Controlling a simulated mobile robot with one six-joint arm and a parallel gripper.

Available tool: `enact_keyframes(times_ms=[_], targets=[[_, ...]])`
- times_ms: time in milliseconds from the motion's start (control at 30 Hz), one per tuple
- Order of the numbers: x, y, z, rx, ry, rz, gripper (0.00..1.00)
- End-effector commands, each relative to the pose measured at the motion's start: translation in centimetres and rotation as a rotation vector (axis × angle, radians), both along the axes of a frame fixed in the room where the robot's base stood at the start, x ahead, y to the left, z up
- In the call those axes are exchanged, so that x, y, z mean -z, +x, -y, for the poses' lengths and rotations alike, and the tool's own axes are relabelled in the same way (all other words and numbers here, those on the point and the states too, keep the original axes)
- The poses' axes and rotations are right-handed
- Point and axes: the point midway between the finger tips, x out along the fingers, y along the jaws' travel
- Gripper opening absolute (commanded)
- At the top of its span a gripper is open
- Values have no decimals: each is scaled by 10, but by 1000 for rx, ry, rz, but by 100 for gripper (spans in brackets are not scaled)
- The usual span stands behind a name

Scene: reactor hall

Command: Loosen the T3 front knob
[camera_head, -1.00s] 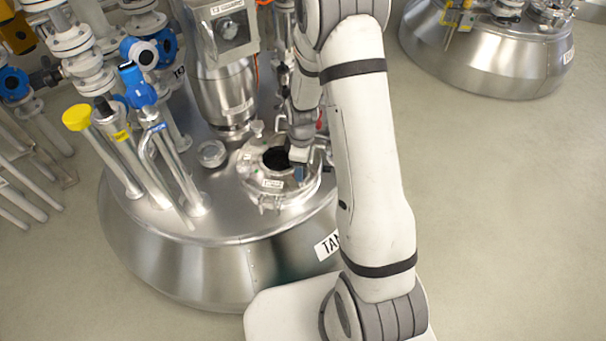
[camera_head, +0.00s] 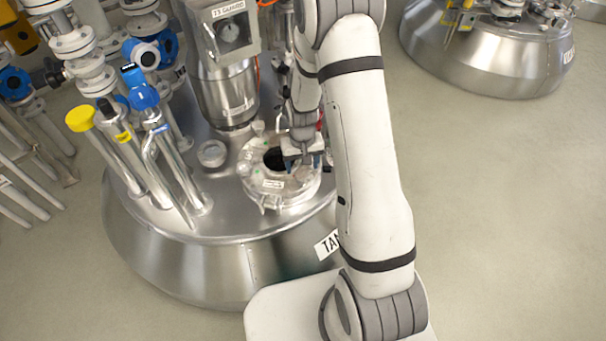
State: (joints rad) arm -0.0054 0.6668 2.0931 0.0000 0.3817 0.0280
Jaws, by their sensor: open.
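The steel tank (camera_head: 160,262) carries a round hatch (camera_head: 256,183) with a ring-shaped rim and a dark opening. Small knobs or clamps sit around the rim. One is at the near edge (camera_head: 264,207); I cannot read which label belongs to which knob. My gripper (camera_head: 303,163) points down over the right side of the hatch. Its blue-tipped fingers are apart, with nothing visible between them. Whether a fingertip touches the rim cannot be told. My arm hides part of the hatch's right side.
A steel column with a box marked T3 GUARD (camera_head: 232,32) rises behind the hatch. Pipes with a yellow cap (camera_head: 80,117) and blue valve parts (camera_head: 141,90) crowd the left. A round sight port (camera_head: 212,153) is left of the hatch. Another tank (camera_head: 490,60) stands far right; floor between is clear.

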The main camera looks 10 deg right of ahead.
Motion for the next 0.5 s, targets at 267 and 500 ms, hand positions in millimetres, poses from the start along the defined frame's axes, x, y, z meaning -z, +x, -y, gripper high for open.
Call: enact_keyframes(times_ms=[267,500], targets=[[-1,0,0,320,0,0,64],[-1,0,0,597,0,-1,64]])
